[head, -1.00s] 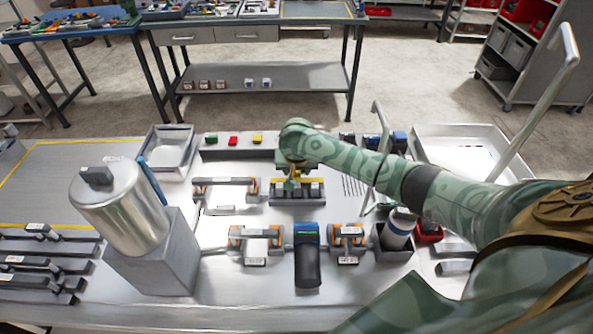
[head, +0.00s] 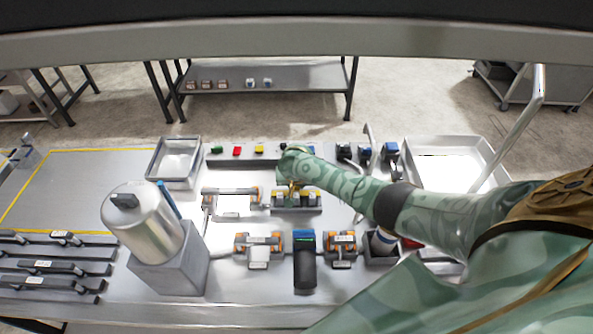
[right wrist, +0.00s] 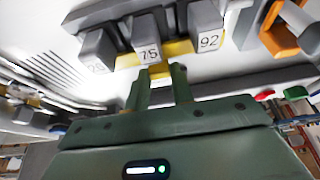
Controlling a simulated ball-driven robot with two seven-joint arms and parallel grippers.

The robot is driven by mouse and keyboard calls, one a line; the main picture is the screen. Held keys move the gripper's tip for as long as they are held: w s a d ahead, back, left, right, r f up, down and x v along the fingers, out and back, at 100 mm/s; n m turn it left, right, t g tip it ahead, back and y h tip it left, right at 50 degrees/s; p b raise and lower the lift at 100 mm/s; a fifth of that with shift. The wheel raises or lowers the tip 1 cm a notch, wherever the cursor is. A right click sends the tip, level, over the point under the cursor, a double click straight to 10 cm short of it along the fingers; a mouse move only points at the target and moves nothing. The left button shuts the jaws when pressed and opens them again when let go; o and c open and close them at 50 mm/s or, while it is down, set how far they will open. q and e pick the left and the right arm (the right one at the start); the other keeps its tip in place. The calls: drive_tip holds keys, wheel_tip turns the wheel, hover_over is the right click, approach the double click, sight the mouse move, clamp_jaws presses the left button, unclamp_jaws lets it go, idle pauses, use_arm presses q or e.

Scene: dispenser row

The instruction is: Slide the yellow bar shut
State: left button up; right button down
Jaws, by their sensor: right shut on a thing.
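The yellow bar (right wrist: 178,48) runs along a row of grey blocks numbered 75 and 92, with a third number blurred, in the right wrist view. My right gripper (right wrist: 160,76) is shut on a yellow tab that stands out from the bar by the middle block. In the head view, my right gripper (head: 293,185) reaches down at the small dispenser unit (head: 297,208) and partly hides the bar. My left gripper is not in view.
A similar orange-ended unit (head: 232,202) stands just left of it. A silver canister (head: 140,225) on a grey block stands nearer left. A strip with green, red and yellow buttons (head: 237,151) lies behind. An empty-looking tray (head: 173,160) is back left.

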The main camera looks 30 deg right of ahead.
drive_tip(key=shift+a, duration=0.1)
drive_tip(key=shift+s, duration=0.1)
drive_tip(key=c, duration=1.2)
unclamp_jaws()
drive_tip(key=shift+s, duration=0.1)
drive_tip(key=p+v, duration=0.4)
drive_tip(key=v, duration=0.3)
drive_tip(key=shift+r, duration=0.3)
drive_tip(key=p+v, duration=0.3)
drive_tip(key=v, duration=0.5)
drive_tip(key=shift+r, duration=0.35)
drive_tip(key=shift+s+a, duration=0.1)
